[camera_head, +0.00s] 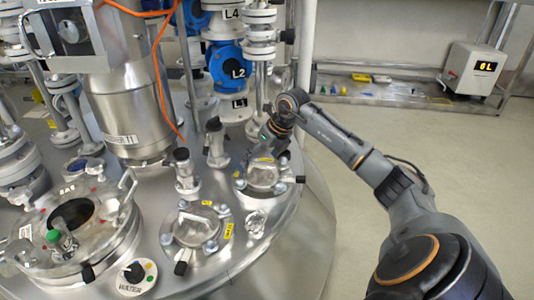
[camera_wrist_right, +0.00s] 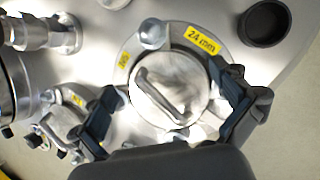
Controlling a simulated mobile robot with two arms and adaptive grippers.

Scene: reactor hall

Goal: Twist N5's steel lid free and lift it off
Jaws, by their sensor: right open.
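A round steel lid with a raised bar handle (camera_wrist_right: 160,100) sits on a port ringed by clamp knobs. Yellow labels lie beside it, one reading "24 mm"; I cannot read N5 clearly on the other. In the head view this lid (camera_head: 262,176) is at the right side of the vessel top. My right gripper (camera_wrist_right: 166,80) is open, with one finger on each side of the lid. I cannot tell whether the fingers touch it. In the head view the right gripper (camera_head: 273,133) is just above and behind the lid. My left gripper is not in view.
A similar clamped port (camera_head: 197,228) stands nearer and to the left. Upright capped nozzles (camera_head: 216,143) rise close to the left of my right gripper. A large manway (camera_head: 75,222) is at the left. The floor to the right is clear.

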